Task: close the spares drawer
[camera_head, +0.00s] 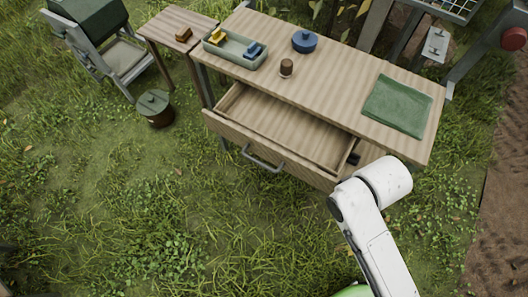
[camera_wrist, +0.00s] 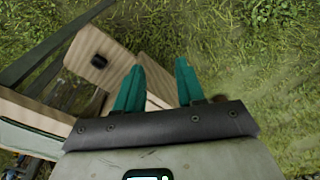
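The drawer (camera_head: 225,128) under the wooden workbench is pulled out toward the front. Its inside looks empty, and a dark grey bar handle (camera_head: 262,160) is on its front. My white arm reaches in from the lower right, near the drawer's right end; my gripper is hidden behind it in the head view. In the wrist view my gripper (camera_wrist: 161,66) shows two teal fingers apart. A wooden edge shows between and beyond the fingers; I cannot tell whether they touch it. A wooden panel with a black knob-like part (camera_wrist: 98,60) is left of the fingers.
The workbench (camera_head: 345,80) carries a tray (camera_head: 234,61) with yellow and blue items, a blue lidded pot (camera_head: 305,41), a small brown cup (camera_head: 287,67) and a green cloth (camera_head: 398,105). A side table (camera_head: 172,27) and a lidded bucket (camera_head: 155,108) stand left. Grass in front is clear.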

